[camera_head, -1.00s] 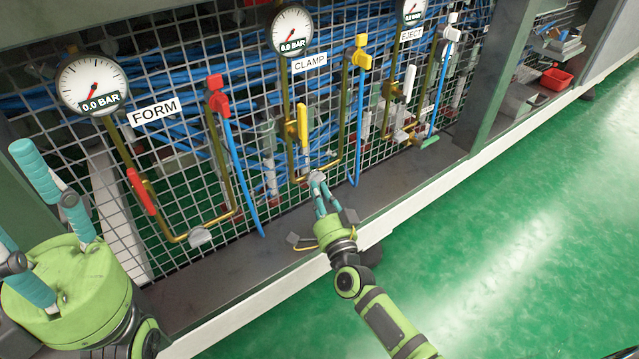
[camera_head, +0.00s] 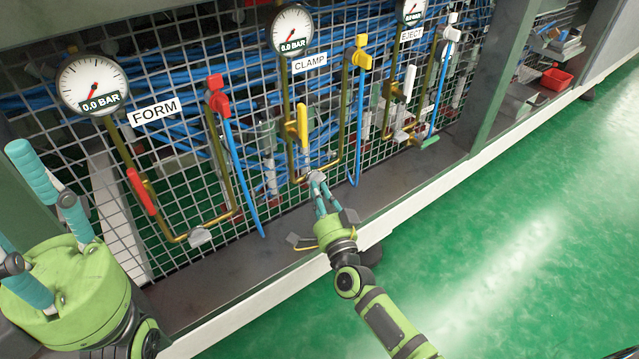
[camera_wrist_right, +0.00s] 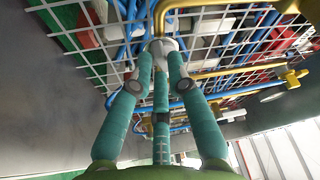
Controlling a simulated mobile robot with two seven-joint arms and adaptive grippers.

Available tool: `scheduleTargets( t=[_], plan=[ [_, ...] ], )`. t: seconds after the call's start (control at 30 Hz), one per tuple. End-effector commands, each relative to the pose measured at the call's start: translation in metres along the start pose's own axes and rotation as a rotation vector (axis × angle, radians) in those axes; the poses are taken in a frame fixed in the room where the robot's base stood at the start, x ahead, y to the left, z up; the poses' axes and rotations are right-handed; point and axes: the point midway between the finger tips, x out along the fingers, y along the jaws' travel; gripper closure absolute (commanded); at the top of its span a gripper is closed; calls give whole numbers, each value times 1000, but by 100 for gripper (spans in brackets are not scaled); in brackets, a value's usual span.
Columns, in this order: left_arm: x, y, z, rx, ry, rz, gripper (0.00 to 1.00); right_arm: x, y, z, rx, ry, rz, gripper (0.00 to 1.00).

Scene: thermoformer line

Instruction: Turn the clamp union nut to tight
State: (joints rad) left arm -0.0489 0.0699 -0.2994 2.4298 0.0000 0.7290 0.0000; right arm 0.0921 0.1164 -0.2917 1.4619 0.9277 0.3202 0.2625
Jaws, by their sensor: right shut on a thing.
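The clamp union nut (camera_head: 316,177) is a small grey fitting at the bottom of the brass pipe under the CLAMP label (camera_head: 310,63). My right gripper (camera_head: 320,190) is shut on it, coming from the lower right. In the right wrist view the grey nut (camera_wrist_right: 162,46) sits between the teal fingertips of my right gripper (camera_wrist_right: 160,60), below a bent brass pipe (camera_wrist_right: 190,8). The fingers hide part of the nut. My left gripper (camera_head: 40,220) is at the left edge, its teal fingers spread apart and nothing visible between them.
The clamp line has a yellow lever (camera_head: 302,124), a yellow valve (camera_head: 361,55) and a gauge (camera_head: 291,29) at 0.0 BAR. The form line's nut (camera_head: 200,236) lies left. A wire mesh (camera_head: 180,150) stands behind the pipes.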

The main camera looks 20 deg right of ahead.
Motion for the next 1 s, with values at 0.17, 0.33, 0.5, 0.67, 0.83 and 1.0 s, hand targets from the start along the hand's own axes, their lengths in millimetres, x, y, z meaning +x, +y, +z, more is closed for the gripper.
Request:
scheduleTargets(
  t=[0.17, 0.33, 0.5, 0.67, 0.83, 1.0],
  plan=[
    [10, -1, -1, 0, 0, -1, 60, 3, -5, -9, 44, 17, 11, 100],
    [20, -1, -1, 0, -2, 0, 60, 3, -7, -9, 121, 17, 39, 100],
    [29, -1, -1, -1, -3, 1, 60, 3, -8, -10, 192, 18, 64, 100],
    [32, -1, -1, -1, -3, 1, 60, 3, -7, -9, 226, 18, 76, 100],
    [31, -1, -1, -1, -3, 1, 60, 3, -6, -8, 229, 18, 76, 100],
    [32, -1, -1, -1, -3, 1, 60, 3, -8, -9, 234, 18, 77, 100]
  ],
)
